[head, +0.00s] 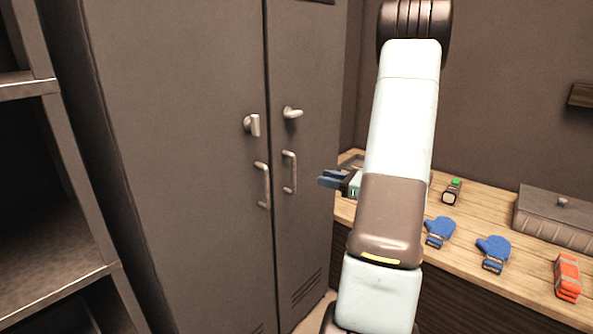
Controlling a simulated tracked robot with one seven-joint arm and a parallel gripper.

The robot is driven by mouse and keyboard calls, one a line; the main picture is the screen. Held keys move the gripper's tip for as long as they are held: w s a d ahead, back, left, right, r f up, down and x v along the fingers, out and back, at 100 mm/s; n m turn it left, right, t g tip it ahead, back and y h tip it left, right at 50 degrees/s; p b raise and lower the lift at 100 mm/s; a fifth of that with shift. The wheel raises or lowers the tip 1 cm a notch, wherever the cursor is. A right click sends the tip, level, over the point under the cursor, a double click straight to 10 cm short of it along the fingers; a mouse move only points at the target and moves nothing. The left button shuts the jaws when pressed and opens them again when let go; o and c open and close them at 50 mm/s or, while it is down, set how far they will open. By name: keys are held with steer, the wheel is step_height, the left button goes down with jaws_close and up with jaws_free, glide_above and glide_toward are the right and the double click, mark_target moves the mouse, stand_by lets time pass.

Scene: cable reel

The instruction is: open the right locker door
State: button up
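The locker stands left of centre in the head view, with two tall grey-brown doors, both closed. The right locker door (308,90) has a small turn latch (292,112) and a vertical bar handle (289,172). The left locker door (180,130) has its own latch (252,125) and bar handle (263,186). My gripper (326,180) is to the right of the right door's handle, apart from it in the picture, its fingers pointing left. My arm hides part of the gripper, and the fingers are too small to tell their gap.
A wooden counter (478,218) on the right holds two blue mitts (440,231), an orange bundle (567,277), a small device with a green top (452,192) and a grey box (556,215). An open shelf (55,255) stands at the far left.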

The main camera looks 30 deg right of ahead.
mark_target(294, 169)
steer(key=shift+m, duration=0.3)
steer(key=x, duration=0.9)
steer(key=d+x, duration=0.1)
steer(key=x, duration=0.3)
steer(key=shift+w+a+f, duration=0.1)
steer(key=shift+w+f, duration=0.05)
steer(key=shift+w, duration=0.3)
steer(key=shift+c, duration=0.5)
jaws_close()
